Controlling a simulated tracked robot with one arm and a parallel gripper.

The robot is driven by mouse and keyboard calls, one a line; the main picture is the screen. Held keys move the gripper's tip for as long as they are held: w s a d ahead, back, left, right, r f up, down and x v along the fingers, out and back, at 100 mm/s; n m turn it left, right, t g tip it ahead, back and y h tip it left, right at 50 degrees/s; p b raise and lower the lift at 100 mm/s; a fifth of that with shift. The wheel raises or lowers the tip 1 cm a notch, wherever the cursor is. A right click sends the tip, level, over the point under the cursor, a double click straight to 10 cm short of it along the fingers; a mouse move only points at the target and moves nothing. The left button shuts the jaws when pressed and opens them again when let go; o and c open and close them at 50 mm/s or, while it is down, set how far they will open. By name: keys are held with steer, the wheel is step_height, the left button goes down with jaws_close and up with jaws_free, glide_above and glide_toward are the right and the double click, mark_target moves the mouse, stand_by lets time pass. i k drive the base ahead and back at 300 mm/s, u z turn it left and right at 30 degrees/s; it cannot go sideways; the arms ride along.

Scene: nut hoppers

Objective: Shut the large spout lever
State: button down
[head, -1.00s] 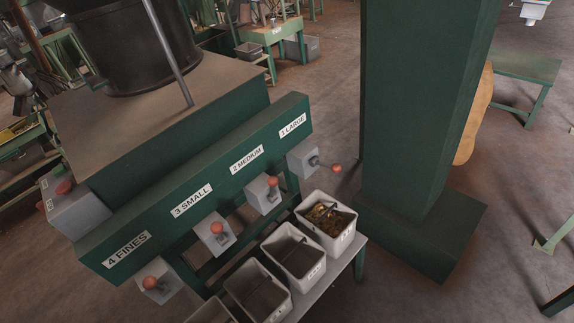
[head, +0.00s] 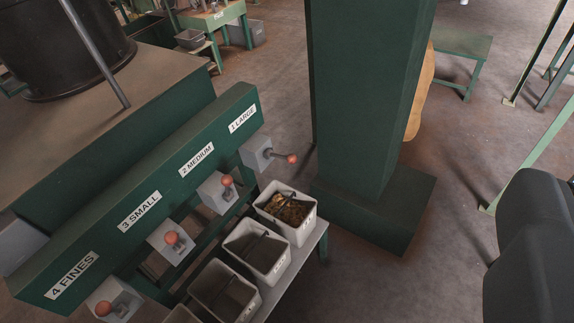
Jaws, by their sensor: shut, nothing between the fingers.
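The large spout lever (head: 292,158) has a red ball knob on a grey rod. It sticks out to the right from a grey spout box (head: 255,153) under the label "1 LARGE" (head: 243,119). The knobs of the other levers, such as the medium one (head: 227,181) and the small one (head: 171,238), sit in front of their own boxes instead. My gripper's fingers are not in the frame. Only a dark rounded part of my arm shows at the right edge, well apart from the lever.
A white bin (head: 309,228) with brown nuts stands below the large spout, on a bench with several bins. A thick green column (head: 365,110) rises just right of the lever. Open floor (head: 400,285) lies in front of the column.

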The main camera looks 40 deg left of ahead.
mark_target(292, 159)
steer(key=i, duration=0.9)
steer(key=z, duration=0.1)
